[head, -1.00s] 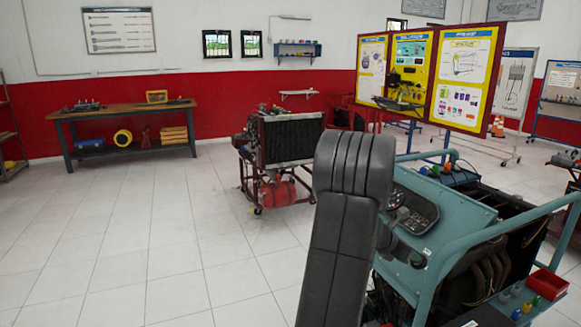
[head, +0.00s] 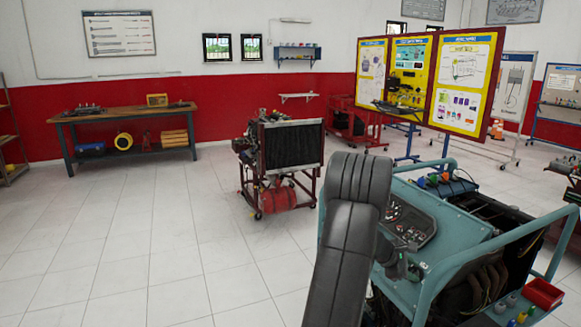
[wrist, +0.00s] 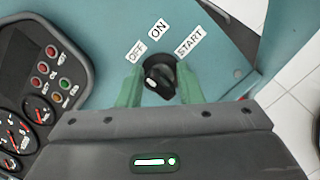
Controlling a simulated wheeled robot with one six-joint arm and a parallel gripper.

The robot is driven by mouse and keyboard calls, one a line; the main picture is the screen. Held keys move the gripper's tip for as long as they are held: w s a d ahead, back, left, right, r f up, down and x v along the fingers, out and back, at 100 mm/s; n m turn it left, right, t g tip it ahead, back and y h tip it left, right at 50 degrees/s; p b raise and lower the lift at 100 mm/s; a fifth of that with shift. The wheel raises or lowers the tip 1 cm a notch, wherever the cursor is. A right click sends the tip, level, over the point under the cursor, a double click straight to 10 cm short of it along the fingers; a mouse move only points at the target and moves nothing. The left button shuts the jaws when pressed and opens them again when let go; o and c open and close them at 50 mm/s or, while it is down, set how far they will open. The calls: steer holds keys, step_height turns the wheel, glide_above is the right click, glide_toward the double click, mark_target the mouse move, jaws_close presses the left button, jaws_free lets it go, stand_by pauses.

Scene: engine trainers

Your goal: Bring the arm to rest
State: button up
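My gripper (wrist: 160,82) is in the wrist view, with its two green fingers apart on either side of a black rotary switch (wrist: 158,76). The fingers look open, with the switch between them; contact is not clear. The switch has a white mark on its left side. Labels OFF, ON and START stand around it on a teal panel (wrist: 100,20). In the head view my arm rises in front of the teal engine trainer (head: 470,235), and the fingers and switch are hidden or too small to make out.
A gauge panel (wrist: 40,85) with red and green buttons lies left of the switch. Teal rails and a red tray (head: 543,293) are on the trainer's right. A radiator engine stand (head: 290,148) and a workbench (head: 125,112) stand behind. The tiled floor at left is clear.

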steer(key=b+v, duration=0.1)
steer(key=v, duration=1)
steer(key=shift+r, duration=0.15)
steer(key=shift+a, duration=0.1)
steer(key=shift+m, duration=0.3)
